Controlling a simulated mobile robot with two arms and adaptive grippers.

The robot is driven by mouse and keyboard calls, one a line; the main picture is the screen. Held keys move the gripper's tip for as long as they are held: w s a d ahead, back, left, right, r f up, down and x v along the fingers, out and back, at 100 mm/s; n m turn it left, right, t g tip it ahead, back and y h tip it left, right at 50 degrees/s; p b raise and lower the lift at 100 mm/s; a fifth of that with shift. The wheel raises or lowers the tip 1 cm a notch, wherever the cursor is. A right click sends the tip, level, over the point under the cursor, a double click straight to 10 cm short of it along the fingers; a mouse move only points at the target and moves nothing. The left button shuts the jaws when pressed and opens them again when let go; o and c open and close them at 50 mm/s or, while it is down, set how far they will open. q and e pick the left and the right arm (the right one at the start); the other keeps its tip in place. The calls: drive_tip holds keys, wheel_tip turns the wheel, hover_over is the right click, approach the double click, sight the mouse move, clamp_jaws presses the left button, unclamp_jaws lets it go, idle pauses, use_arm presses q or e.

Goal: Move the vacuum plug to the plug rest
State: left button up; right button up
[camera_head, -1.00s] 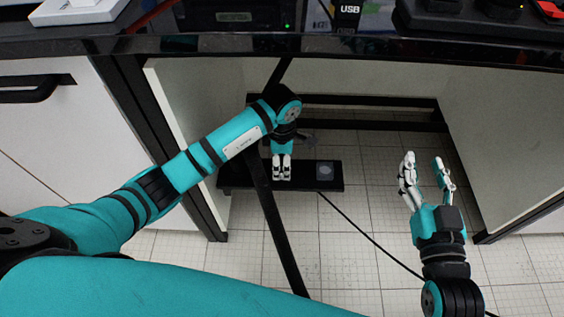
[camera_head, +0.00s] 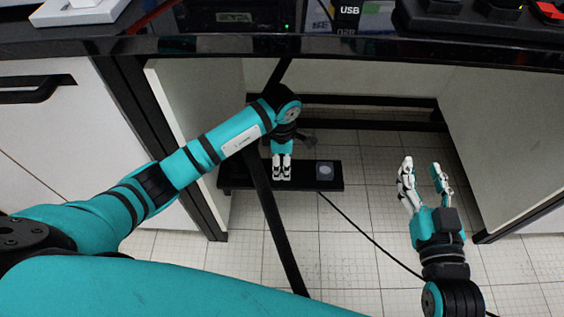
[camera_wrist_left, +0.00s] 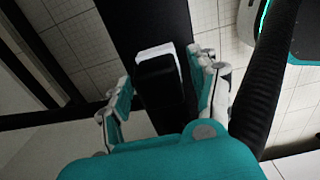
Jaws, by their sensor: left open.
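My left gripper (camera_head: 281,178) is over the black low board (camera_head: 235,180) under the table, fingers pointing down. In the left wrist view my left gripper (camera_wrist_left: 160,70) is open, with a finger on each side of a black block with a white edge (camera_wrist_left: 158,78). The block looks like the vacuum plug, but I cannot be sure; in the head view the gripper hides it. Contact with the fingers is not visible. A grey pad with a pale round mark (camera_head: 325,171) is on the board, right of the gripper; I cannot tell whether it is the plug rest. My right gripper (camera_head: 421,164) is open and empty.
A black cable (camera_head: 360,231) runs from the board across the tiled floor. A slanted black bar (camera_head: 275,225) passes in front of the board. White cabinet panels (camera_head: 505,140) flank the space, and the dark table edge (camera_head: 400,52) is above.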

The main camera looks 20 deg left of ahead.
use_arm(q)
clamp_jaws()
idle(0.4)
drive_tip(key=shift+r, duration=0.1)
